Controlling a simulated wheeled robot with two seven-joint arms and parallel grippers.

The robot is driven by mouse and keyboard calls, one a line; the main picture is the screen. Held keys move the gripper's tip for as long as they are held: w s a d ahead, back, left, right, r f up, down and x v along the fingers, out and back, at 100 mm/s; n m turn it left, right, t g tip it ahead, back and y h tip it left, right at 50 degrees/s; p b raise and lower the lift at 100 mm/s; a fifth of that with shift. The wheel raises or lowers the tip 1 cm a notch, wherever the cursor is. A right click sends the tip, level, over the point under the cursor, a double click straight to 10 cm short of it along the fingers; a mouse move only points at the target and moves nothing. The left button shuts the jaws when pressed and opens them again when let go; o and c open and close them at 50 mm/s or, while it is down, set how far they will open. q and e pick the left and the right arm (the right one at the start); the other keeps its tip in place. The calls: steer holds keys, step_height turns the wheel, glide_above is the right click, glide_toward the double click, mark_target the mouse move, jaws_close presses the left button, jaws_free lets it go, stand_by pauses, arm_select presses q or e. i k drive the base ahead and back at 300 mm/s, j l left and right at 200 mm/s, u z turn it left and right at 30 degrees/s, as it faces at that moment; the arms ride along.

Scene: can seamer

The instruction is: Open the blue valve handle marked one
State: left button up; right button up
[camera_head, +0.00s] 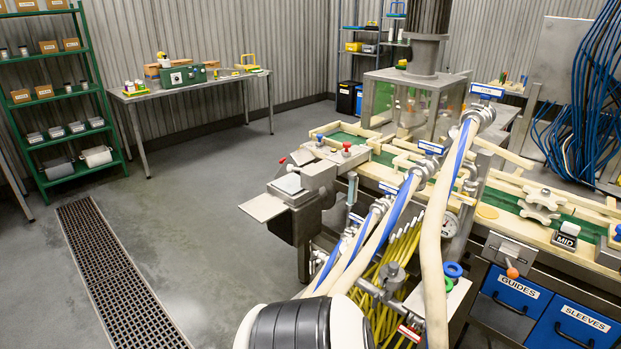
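A round blue handle (453,269) sits on the pipework at the front of the machine, right of the thick cream hose. A green round handle (446,284) is just below it. I cannot read a number on the blue handle, and I cannot tell how far it is turned. Blue-and-white tags (431,147) mark the hose fittings; their text is too small to read. Neither of my grippers is in view. A black and white rounded part at the bottom edge may be my arm.
Cream hoses with blue stripes (432,240) rise in front of the machine beside yellow tubes (397,258). A pressure gauge (449,224) is close to the handles. Blue drawers (507,300) are at the lower right. A floor grate (115,275) lies on the open floor at left.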

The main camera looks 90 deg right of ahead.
mark_target(357, 220)
steer(key=l+z, duration=0.1)
steer(key=z, duration=3.45)
steer(key=i+j+z, duration=0.15)
steer(key=j+z, duration=0.2)
steer(key=j, duration=0.35)
steer(key=j+z, duration=0.35)
steer(key=j, duration=0.35)
steer(key=i, duration=0.05)
